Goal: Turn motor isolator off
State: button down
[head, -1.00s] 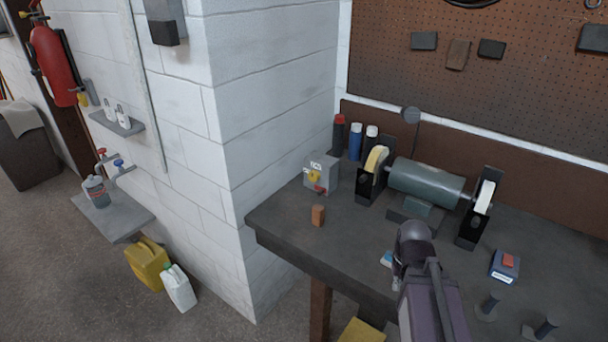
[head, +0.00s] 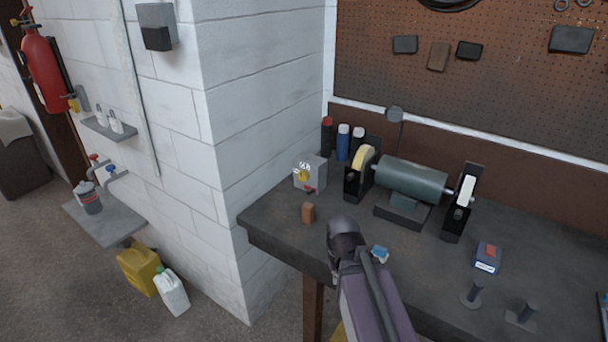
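The motor isolator (head: 309,173) is a small grey box at the back left of the bench, beside the white block wall. The knob's exact angle is too small to read. My arm comes up from the bottom of the head view, its dark rounded joint standing over the bench, in front and to the right of the isolator and apart from it in the picture. My gripper's fingers do not show.
A reddish-brown block (head: 308,212) stands in front of the isolator. A bench grinder (head: 411,180) and several spray cans (head: 343,142) stand right of and behind it. A blue box with a red top (head: 487,257) is farther right. The white wall corner (head: 222,180) borders the bench's left.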

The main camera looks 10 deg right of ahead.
aim_at(303, 176)
jog(key=k, duration=1.3)
jog(key=u, duration=0.45)
jog(key=i, duration=1.7)
jog(key=z, duration=0.6)
